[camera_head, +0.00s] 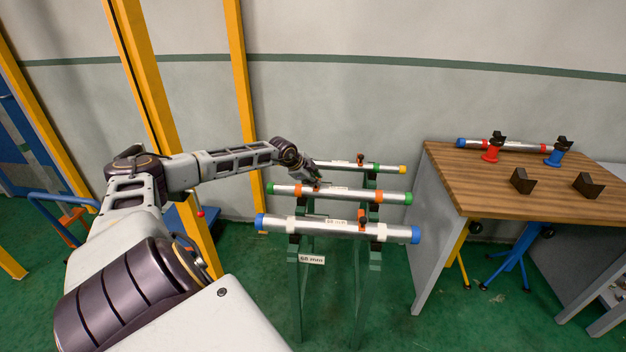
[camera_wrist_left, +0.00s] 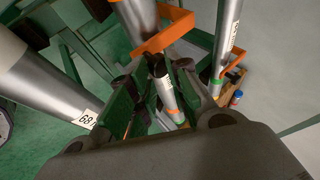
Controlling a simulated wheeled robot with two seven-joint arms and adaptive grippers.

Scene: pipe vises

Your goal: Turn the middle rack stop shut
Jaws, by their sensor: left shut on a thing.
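The middle pipe (camera_head: 340,193) has green end caps and lies across the green rack, between two other pipes. My left gripper (camera_head: 317,181) reaches down to the left part of this pipe. It is shut at the middle rack stop (camera_head: 316,187), a small dark and orange piece mostly hidden by the fingers. In the left wrist view the fingers (camera_wrist_left: 152,100) stand over the middle pipe (camera_wrist_left: 140,18), and an orange band (camera_wrist_left: 165,32) crosses it close by. The exact contact at the fingertips is hidden. My right gripper is in neither view.
The front pipe (camera_head: 325,228) has blue caps, and the rear pipe (camera_head: 385,168) has a yellow cap; each carries a dark and orange stop. A label plate (camera_head: 312,259) hangs at the front. A wooden workbench (camera_head: 460,180) stands right. Yellow posts (camera_head: 240,75) stand behind my left arm.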

